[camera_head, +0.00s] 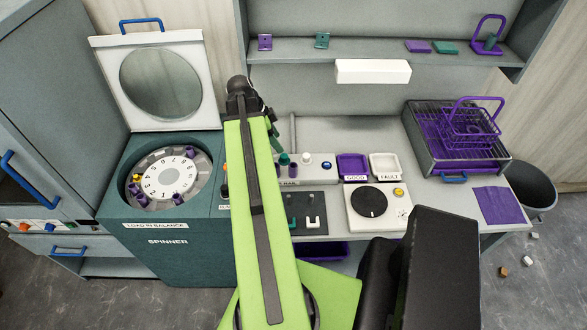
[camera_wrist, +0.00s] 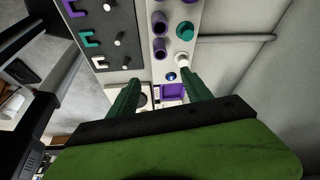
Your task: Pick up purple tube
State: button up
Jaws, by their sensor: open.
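In the wrist view, purple round pieces that look like open-topped tubes (camera_wrist: 160,54) stand in a row on a pale strip. A second one (camera_wrist: 160,20) is farther up. Several purple tubes (camera_head: 177,198) also sit in the spinner rotor in the head view. I cannot tell which one is the task's tube. My gripper (camera_wrist: 161,79) is open, with its two green fingers apart and nothing seen between them but the surface below. In the head view my arm hides most of the gripper and part of the bench.
Teal (camera_wrist: 185,31) and white (camera_wrist: 181,60) caps stand beside the purple pieces. The spinner (camera_head: 165,230) has its lid (camera_head: 105,45) raised. GOOD (camera_head: 353,166) and FAULT (camera_head: 385,166) trays, a dial box (camera_head: 358,220) and a purple wire basket (camera_head: 470,128) lie right of my arm.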

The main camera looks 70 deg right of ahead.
jog(key=b, duration=1.1)
send_over(292, 166)
jog(key=a, duration=0.2)
notch_tip(292, 166, down, 11)
jog(key=shift+w+f, duration=0.1)
jog(key=shift+w, duration=0.15)
jog(key=b+x, duration=0.2)
jog(key=x, duration=0.1)
jog(key=b+x, duration=0.1)
jog(key=b, duration=0.1)
jog(key=shift+w+a+f, duration=0.1)
jog(key=shift+w+f, duration=0.2)
jog(key=shift+f, duration=0.15)
jog(key=shift+s+f+b, duration=0.15)
jog(key=shift+f+b, duration=0.15)
jog(key=shift+b, duration=0.1)
jog(key=shift+r, duration=0.15)
jog(key=shift+c, duration=0.4)
grip_shut()
